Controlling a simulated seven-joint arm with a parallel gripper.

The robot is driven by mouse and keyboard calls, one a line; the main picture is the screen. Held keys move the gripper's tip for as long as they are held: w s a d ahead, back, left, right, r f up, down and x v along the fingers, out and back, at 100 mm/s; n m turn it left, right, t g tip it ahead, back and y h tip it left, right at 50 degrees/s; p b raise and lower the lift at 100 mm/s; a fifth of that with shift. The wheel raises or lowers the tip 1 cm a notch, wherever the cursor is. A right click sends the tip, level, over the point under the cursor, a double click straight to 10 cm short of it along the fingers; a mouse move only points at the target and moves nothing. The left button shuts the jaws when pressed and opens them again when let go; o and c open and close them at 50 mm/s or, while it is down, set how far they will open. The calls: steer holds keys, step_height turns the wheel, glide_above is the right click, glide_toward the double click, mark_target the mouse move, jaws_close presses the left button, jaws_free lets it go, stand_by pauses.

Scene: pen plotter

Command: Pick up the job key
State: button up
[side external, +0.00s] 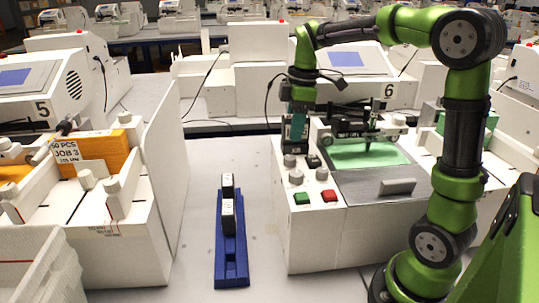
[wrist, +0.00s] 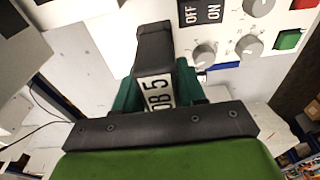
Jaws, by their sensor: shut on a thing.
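A job key (wrist: 153,52), a dark block with a white label reading something like "JOB 5", is between the teal fingers of my gripper (wrist: 158,86) in the wrist view. My gripper is shut on it, and the fingers partly cover its sides. Two other dark keys with white labels, a rear one (side external: 228,183) and a front one (side external: 228,217), stand in the blue rack (side external: 232,268) on the table.
The panel has grey knobs (wrist: 204,55), an OFF/ON plate (wrist: 200,11), a green button (side external: 302,198) and a red button (side external: 329,195). A plotter bed with a green sheet (side external: 368,154) lies to the right. Orange card stacks (side external: 100,153) stand at left. Table around the rack is clear.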

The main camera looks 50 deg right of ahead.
steer(key=shift+r, duration=0.15)
steer(key=shift+r, duration=0.6)
step_height(320, 180, up, 2)
steer(key=shift+r, duration=0.2)
steer(key=s+a+r, duration=0.1)
steer(key=s+a, duration=0.3)
steer(key=s, duration=1.1)
step_height(320, 180, up, 5)
steer(key=w+a+n+g, duration=0.1)
steer(key=w+a+n, duration=0.6)
steer(key=a+n, duration=0.3)
steer(key=w+a+n+g, duration=0.1)
steer(key=w+a+n, duration=0.65)
steer(key=a, duration=0.45)
step_height(320, 180, down, 26)
steer(key=shift+s+d, duration=0.35)
